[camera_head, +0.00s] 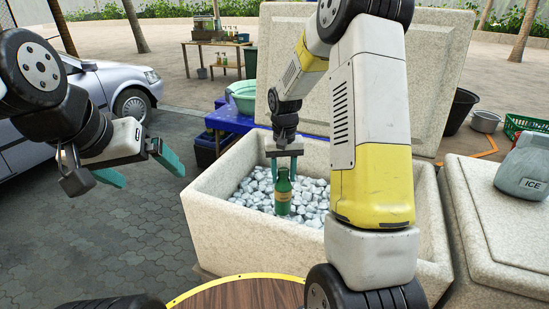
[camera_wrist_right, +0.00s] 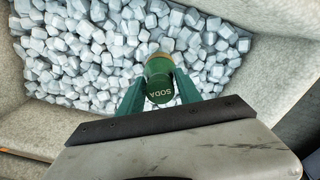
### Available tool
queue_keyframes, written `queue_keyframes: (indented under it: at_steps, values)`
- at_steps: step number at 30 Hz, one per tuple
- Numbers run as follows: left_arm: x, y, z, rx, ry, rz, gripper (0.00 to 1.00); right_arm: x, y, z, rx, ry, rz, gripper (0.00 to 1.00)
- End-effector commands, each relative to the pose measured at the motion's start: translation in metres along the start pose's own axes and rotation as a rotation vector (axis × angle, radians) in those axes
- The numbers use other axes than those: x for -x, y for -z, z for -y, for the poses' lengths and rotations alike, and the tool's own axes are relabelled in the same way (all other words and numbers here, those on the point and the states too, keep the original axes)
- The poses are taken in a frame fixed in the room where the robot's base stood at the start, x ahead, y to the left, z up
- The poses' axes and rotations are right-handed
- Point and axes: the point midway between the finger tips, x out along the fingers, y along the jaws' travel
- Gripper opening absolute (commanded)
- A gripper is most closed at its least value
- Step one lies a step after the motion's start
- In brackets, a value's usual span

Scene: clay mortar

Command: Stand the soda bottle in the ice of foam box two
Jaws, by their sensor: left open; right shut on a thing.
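The green soda bottle (camera_head: 283,194) is upright over the ice (camera_head: 313,197) inside the open foam box (camera_head: 227,241). My right gripper (camera_head: 284,172) is shut on the bottle's upper part from above. In the right wrist view the bottle (camera_wrist_right: 158,82), with its SODA lettering, sits between the green fingers, with ice (camera_wrist_right: 80,50) around and under it. I cannot tell whether its base touches the ice. My left gripper (camera_head: 146,170) is open and empty, left of the box and above the paving.
The box's lid (camera_head: 425,75) stands raised behind it. A closed foam box (camera_head: 500,215) with a grey ICE bag (camera_head: 525,165) on it stands at the right. A green basin (camera_head: 243,97) on a blue table is behind. A car (camera_head: 110,85) is parked at the left.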

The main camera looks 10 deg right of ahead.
Motion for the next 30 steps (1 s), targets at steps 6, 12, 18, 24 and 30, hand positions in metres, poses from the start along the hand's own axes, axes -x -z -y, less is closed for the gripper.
queue_keyframes:
  at_steps: [6,12,18,24,30]
  values:
    - [0.000,0.000,0.000,0.000,0.000,0.000,0.95,-0.027,0.000,0.000,0.000,0.000,0.002,0.00]
    - [0.000,0.000,0.000,0.000,0.000,0.000,0.95,-0.047,0.000,0.001,0.000,0.000,0.001,0.00]
    - [0.000,0.000,0.000,0.000,0.000,0.000,0.95,-0.059,0.000,0.001,-0.001,0.000,0.000,0.00]
    - [0.000,0.000,0.000,0.000,0.000,0.000,0.95,-0.062,0.000,0.000,-0.001,0.000,-0.001,0.00]
    - [0.000,0.000,0.000,0.000,0.000,0.000,0.95,-0.062,0.000,0.000,-0.001,0.000,-0.001,0.00]
